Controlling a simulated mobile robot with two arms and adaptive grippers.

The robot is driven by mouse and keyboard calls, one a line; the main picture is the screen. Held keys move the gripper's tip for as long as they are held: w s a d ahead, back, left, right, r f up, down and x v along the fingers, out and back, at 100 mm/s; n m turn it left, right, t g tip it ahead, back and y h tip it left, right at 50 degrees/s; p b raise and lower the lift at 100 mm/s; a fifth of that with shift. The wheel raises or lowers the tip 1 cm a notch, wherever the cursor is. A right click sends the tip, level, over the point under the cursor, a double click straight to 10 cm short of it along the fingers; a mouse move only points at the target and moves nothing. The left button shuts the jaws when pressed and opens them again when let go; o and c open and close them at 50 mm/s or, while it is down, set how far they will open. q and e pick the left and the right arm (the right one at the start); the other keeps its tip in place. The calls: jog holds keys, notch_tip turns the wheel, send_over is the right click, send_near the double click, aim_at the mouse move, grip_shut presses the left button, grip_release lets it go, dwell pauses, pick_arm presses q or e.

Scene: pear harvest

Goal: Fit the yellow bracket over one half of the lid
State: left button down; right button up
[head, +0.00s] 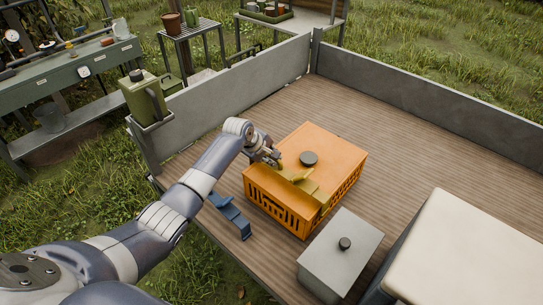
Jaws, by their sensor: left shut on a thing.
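An orange crate (269,205) with slotted sides stands on the wooden truck bed. My left gripper (276,164) is over the lid's left part, shut on the yellow bracket (308,187). The bracket lies along the lid's near left half, with its right end at the near edge. I cannot tell whether it rests on the lid or hangs just above it. The gripper hides the bracket's far end. A blue bracket (231,213) lies on the bed left of the crate. My right gripper is not in view.
A grey box (341,253) with a dark knob stands close to the crate's near right. A large pale box (478,247) fills the lower right. Grey side walls (428,105) border the bed. A green can (144,97) hangs at the left wall. The bed behind the crate is clear.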

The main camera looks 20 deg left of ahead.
pick_arm(q)
jog(key=shift+r, duration=0.1)
dwell(0.3)
jog(key=shift+p, duration=0.4)
jog(key=shift+f, duration=0.4)
jog(key=shift+f+b, duration=1.15)
jog(key=shift+f, duration=0.5)
jog(key=c, duration=1.5)
grip_release()
jog(key=shift+c, duration=0.2)
